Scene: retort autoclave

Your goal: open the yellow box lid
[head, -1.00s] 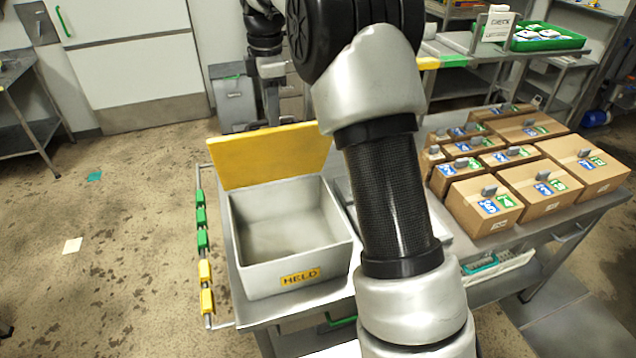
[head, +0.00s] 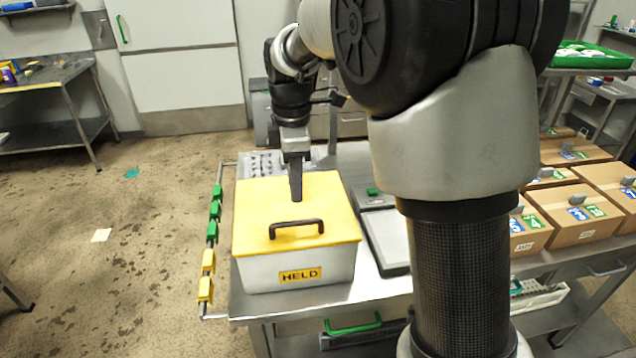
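The box (head: 300,270) is a grey bin labelled HELD on the left part of the metal cart. Its yellow lid (head: 262,212) lies flat over the top, so the inside is hidden. A dark handle (head: 297,227) stands on the lid near its front edge. My gripper (head: 296,196) points down over the back middle of the lid, behind the handle. Its fingertips are at or just above the lid surface; I cannot tell whether they touch. The fingers show as one narrow dark shape, so their opening is unclear. Nothing shows held in them.
Green and yellow clips (head: 212,230) line the cart's left rail. A flat grey panel (head: 385,238) lies right of the box. Cardboard cartons (head: 575,215) stand at the right, partly behind my arm. A tray with small items (head: 262,163) lies behind the box. Floor at left is mostly clear.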

